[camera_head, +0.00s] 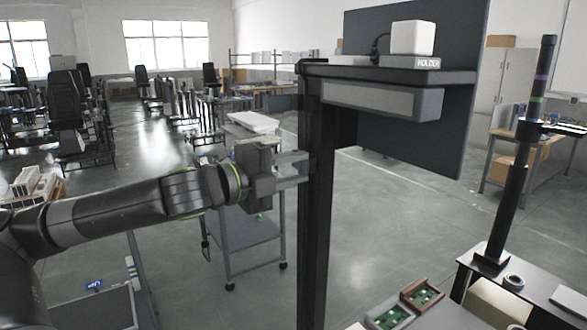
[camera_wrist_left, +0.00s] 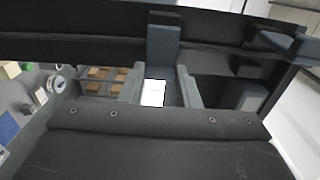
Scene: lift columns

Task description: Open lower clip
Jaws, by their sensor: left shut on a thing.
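My left gripper (camera_head: 295,168) reaches in from the left and is at the side of the dark upright lift column (camera_head: 318,230). In the left wrist view its two grey fingers (camera_wrist_left: 160,76) stand on either side of a grey clip (camera_wrist_left: 163,42) on the black column (camera_wrist_left: 90,45). The gripper is shut on this clip. In the head view the gripper hides the clip, so its open or closed state cannot be told. My right gripper is in neither view.
A grey cart (camera_head: 245,235) stands behind my left arm. A table with green circuit boards (camera_head: 390,317) is at the lower right. Open floor lies between.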

